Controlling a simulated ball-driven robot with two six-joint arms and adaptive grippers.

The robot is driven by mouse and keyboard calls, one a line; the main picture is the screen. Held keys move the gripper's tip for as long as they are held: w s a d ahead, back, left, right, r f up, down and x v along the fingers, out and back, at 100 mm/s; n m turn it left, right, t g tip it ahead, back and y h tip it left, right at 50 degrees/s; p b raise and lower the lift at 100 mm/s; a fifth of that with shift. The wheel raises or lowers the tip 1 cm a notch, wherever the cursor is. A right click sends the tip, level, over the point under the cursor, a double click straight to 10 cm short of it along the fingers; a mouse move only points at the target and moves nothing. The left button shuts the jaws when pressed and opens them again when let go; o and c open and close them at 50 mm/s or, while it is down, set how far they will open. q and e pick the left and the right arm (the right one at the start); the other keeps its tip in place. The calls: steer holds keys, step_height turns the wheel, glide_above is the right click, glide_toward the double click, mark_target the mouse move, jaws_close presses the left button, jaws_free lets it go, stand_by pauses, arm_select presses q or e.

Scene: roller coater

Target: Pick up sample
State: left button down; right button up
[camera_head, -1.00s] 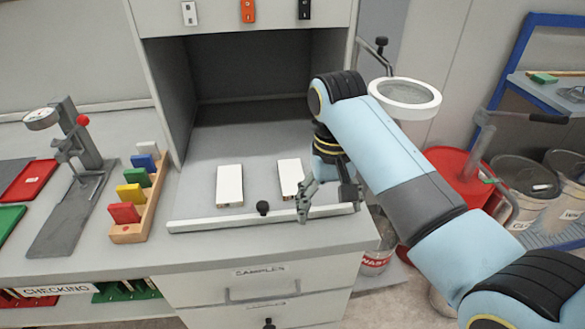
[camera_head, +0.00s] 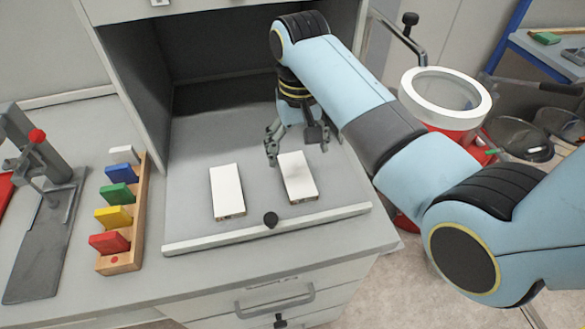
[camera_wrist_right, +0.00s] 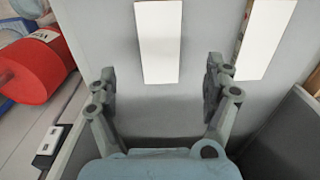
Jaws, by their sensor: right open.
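Two white rectangular samples lie flat on the grey floor of the booth. The left sample (camera_head: 227,190) lies apart from my gripper. The right sample (camera_head: 298,178) lies just in front of my right gripper (camera_head: 297,152), which points down at its far end. In the right wrist view, the open, empty fingers (camera_wrist_right: 160,88) sit either side of the near end of one sample (camera_wrist_right: 159,42), seemingly above it. The other sample (camera_wrist_right: 264,38) is beyond the right finger there. My left gripper is not in view.
A raised front lip (camera_head: 268,229) with a black knob (camera_head: 270,220) edges the booth floor. Left of the booth are a wooden rack (camera_head: 125,246) of coloured blocks and a lever press (camera_head: 40,180). A red container with a white ring (camera_head: 446,97) stands at right.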

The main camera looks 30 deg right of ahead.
mark_target(298, 176)
steer(key=shift+s+f, duration=0.2)
steer(key=shift+f, duration=0.9)
steer(key=shift+w+f, duration=0.1)
steer(key=shift+f, duration=0.25)
step_height(298, 176, down, 4)
steer(key=shift+f+p, duration=0.25)
steer(key=shift+p, duration=0.2)
steer(key=shift+f, duration=0.3)
steer(key=c, duration=0.6)
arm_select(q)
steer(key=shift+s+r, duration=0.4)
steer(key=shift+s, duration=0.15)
arm_select(e)
steer(key=c, duration=0.7)
steer(key=shift+r, duration=0.1)
